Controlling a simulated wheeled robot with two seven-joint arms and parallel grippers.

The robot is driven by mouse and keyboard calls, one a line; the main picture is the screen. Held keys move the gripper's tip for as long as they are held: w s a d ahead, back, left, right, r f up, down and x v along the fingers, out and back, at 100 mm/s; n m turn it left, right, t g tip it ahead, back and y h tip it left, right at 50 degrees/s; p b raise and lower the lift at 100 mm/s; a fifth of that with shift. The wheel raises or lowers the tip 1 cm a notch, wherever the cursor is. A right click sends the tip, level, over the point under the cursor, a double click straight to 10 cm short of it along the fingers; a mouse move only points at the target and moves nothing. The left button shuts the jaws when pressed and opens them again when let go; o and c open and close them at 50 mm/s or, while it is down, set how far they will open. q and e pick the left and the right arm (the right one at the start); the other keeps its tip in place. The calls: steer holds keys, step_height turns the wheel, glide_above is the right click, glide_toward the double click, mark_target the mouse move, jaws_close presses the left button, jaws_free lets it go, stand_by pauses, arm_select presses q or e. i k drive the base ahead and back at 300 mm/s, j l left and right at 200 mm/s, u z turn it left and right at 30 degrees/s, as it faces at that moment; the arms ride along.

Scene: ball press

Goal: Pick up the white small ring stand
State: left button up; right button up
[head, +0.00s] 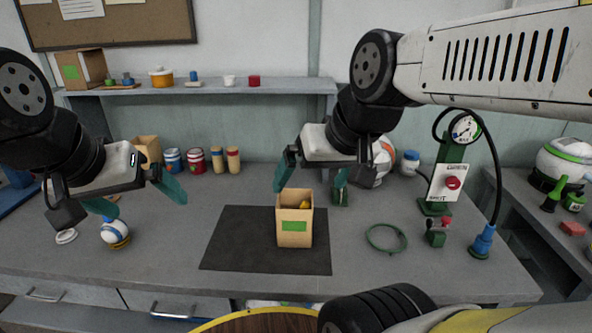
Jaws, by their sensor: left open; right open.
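A small white ring (66,236) lies flat on the grey table at the left; it looks like the white small ring stand. A white and blue ball (114,231) sits just right of it on a yellow base. My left gripper (137,198) is open and empty, above and to the right of the white ring, with its teal fingers spread over the ball's area. My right gripper (311,182) is open above the back of an open cardboard box (294,238); I see nothing held in it.
The box stands on a dark mat (225,245). A green ring (386,240) lies right of it, near a gauge stand (440,190) with a hose. Blue and red cans (194,161) stand at the back under a shelf (290,86). The front left table is clear.

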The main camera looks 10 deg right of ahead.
mark_target(65, 236)
steer(key=u, duration=1.3)
steer(key=i+j+u, duration=0.25)
steer(key=i, duration=0.25)
steer(key=i+j+u, duration=0.1)
steer(key=i+u, duration=0.2)
steer(key=i, duration=0.25)
